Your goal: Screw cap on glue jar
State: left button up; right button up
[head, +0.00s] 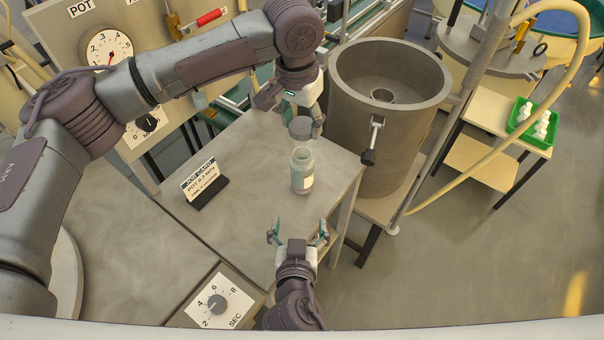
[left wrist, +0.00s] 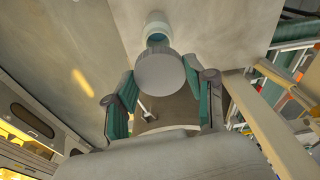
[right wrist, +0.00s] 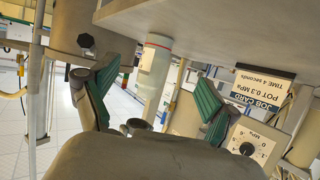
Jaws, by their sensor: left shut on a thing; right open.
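The glue jar (head: 302,172), pale with a whitish label, stands upright and open on the grey table near its right edge. It also shows in the left wrist view (left wrist: 157,24) and, upside down, in the right wrist view (right wrist: 153,70). My left gripper (head: 299,114) is shut on the grey round cap (head: 300,129) and holds it near the jar's mouth, apart from it in the head view. The cap lies between the green finger pads in the left wrist view (left wrist: 160,71). My right gripper (head: 298,234) is open and empty, in front of the jar, its fingers apart.
A job card (head: 203,183) stands on the table left of the jar. A large grey pot (head: 388,125) with a side handle (head: 372,140) stands close behind and right. A SEC dial (head: 218,303) is at the front left. The table (head: 245,235) between them is bare.

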aim_at(302, 179)
jog(key=w, duration=1.3)
jog(key=shift+w+d+f, duration=0.25)
jog(key=shift+f, duration=0.1)
jog(key=shift+w+f, duration=0.25)
jog(key=shift+w, duration=0.35)
grip_shut()
pick_arm(q)
jog(key=shift+f, duration=2.5)
jog(key=shift+f, duration=0.85)
jog(key=shift+f, duration=0.6)
